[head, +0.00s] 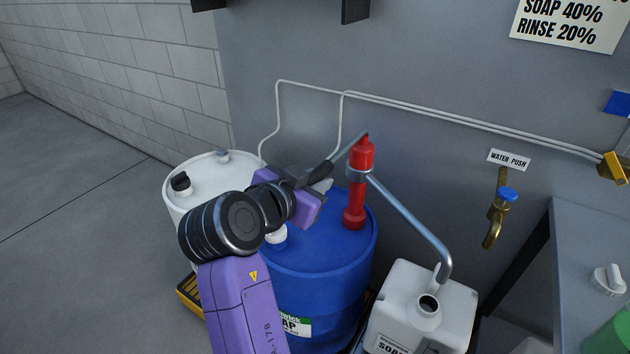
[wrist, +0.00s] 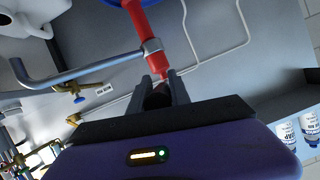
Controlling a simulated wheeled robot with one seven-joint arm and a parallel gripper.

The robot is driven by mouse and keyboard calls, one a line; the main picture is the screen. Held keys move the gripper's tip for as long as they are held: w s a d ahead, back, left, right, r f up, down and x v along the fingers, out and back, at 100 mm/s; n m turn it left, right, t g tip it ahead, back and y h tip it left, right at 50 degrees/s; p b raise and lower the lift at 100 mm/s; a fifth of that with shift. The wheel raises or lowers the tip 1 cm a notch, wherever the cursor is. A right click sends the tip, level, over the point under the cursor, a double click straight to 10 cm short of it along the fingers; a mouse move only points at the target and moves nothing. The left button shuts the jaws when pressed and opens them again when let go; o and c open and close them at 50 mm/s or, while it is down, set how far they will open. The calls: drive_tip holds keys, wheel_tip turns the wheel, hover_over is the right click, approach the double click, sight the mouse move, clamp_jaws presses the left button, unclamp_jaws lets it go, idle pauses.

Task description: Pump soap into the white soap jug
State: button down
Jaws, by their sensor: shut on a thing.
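A red hand pump (head: 355,205) stands on top of the blue soap drum (head: 330,285). Its grey lever slopes down to the left, ending in a dark grip (head: 322,172). My gripper (head: 310,182) is shut on this pump handle; in the wrist view the fingers (wrist: 161,88) close around its dark end. The pump's bent metal spout (head: 415,220) reaches right and down to the white soap jug (head: 390,325). The spout's end hangs by the jug's open mouth. The jug stands upright on the right, in front of the wall. No soap flow is visible.
A white drum (head: 188,205) stands behind my arm at left. A brass tap (head: 495,225) with a blue handle is on the wall at right, and a grey counter (head: 580,250) beyond it. Thin pipes run along the wall. Open floor lies left.

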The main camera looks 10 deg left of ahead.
drive_tip(key=c, duration=1.2)
unclamp_jaws()
drive_tip(key=v, duration=0.7)
drive_tip(key=shift+s, duration=0.4)
